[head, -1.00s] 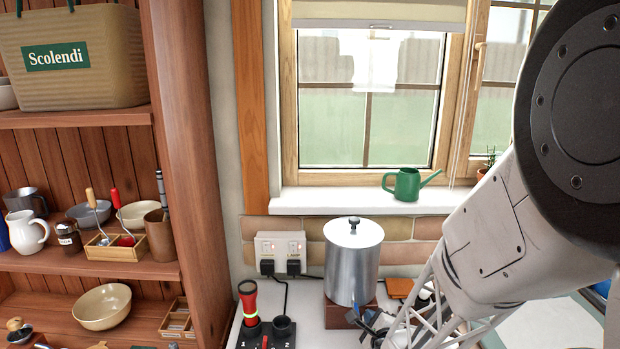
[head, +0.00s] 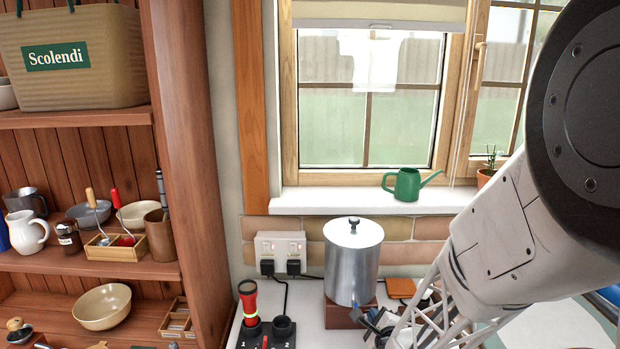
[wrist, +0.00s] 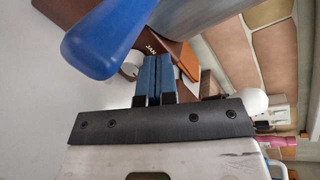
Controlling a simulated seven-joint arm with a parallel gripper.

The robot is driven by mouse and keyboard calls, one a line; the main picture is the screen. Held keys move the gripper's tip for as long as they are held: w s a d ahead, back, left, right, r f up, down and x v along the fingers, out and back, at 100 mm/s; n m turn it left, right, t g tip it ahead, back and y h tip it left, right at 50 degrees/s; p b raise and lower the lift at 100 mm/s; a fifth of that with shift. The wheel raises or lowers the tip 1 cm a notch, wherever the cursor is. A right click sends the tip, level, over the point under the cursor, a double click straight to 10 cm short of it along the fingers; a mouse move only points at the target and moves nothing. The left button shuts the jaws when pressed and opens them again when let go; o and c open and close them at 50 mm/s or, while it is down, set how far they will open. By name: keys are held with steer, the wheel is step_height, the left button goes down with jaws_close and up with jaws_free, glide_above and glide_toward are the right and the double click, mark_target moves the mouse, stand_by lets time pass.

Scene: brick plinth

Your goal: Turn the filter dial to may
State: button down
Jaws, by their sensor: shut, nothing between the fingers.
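A silver metal canister (head: 352,262) with a domed lid and dark knob stands on a brown plinth (head: 338,315). In the wrist view the brown plinth (wrist: 112,14) carries the letters JAN (wrist: 152,47). A pale rounded part (wrist: 131,66), possibly the filter dial, shows just left of my fingertips, partly hidden. No "may" mark is readable. My gripper (wrist: 156,58) has its blue fingers together, with nothing between them, close to the plinth face; I cannot tell whether they touch the dial. In the head view my gripper (head: 372,322) is small and partly hidden, at the plinth's right side.
A large blue rounded part (wrist: 104,38) lies close to the wrist camera, left of the fingers. A red torch (head: 249,300) stands in a dark numbered holder left of the plinth. An orange-brown block (head: 401,288) lies right of the canister. Wall sockets (head: 280,250) are behind.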

steer(key=shift+s, duration=0.1)
stand_by(0.3)
steer(key=shift+s, duration=2.95)
steer(key=shift+d+r+n+g, duration=0.15)
steer(key=shift+r+n+g, duration=0.15)
steer(key=shift+r+n, duration=0.35)
steer(key=s+r+n+g+h, duration=0.1)
steer(key=s+r+n+g, duration=0.5)
steer(key=s+r+n, duration=0.3)
steer(key=s+d+r+n+g+h, duration=0.1)
steer(key=s+r+n+g, duration=0.5)
steer(key=s+r+n, duration=0.4)
steer(key=s+n, duration=0.2)
steer(key=s, duration=0.3)
steer(key=shift+d+r, duration=0.2)
steer(key=shift+r, duration=0.05)
steer(key=shift+s, duration=0.1)
